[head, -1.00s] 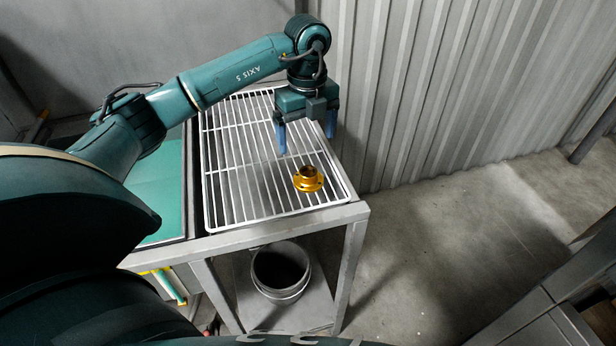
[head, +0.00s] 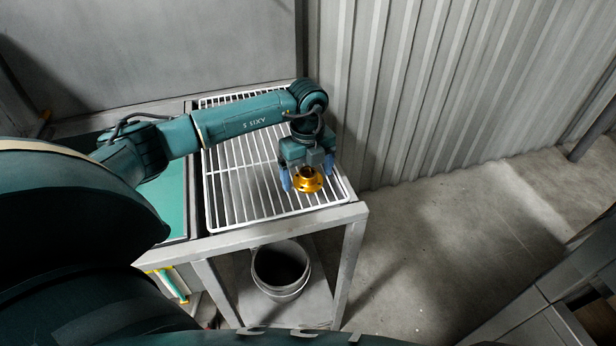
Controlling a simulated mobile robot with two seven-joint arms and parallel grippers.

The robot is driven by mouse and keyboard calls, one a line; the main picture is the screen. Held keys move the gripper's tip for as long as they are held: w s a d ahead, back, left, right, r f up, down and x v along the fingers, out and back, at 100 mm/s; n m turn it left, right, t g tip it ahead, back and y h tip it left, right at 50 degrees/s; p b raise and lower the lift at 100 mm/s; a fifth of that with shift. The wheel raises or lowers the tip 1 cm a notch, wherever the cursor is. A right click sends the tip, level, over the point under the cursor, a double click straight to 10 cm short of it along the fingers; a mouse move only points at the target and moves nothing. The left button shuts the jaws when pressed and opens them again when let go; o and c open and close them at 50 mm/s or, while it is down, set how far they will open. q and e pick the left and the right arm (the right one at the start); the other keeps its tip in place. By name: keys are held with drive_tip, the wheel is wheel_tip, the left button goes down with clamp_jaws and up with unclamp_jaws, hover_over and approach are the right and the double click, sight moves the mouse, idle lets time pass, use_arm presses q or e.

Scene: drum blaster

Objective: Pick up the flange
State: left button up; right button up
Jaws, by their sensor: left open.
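The flange (head: 308,181) is a small gold-coloured ring with a wider base and a raised collar. It sits on the white wire rack (head: 237,207), near the rack's right front part. My left gripper (head: 306,178) is low over the rack at the flange, with its blue fingers open. One finger is at the flange's left side, the other at its right rear. Whether the fingers touch the flange cannot be told. My right gripper is not in view.
The rack lies on a grey metal table (head: 290,226) with a green panel (head: 170,196) at its left. A grey bucket (head: 281,290) stands on the shelf below. A corrugated wall (head: 430,90) rises close behind the table's right side.

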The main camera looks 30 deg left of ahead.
use_arm(q)
drive_tip(key=shift+c, duration=0.3)
drive_tip(key=shift+r, duration=0.1)
drive_tip(key=c, duration=1.3)
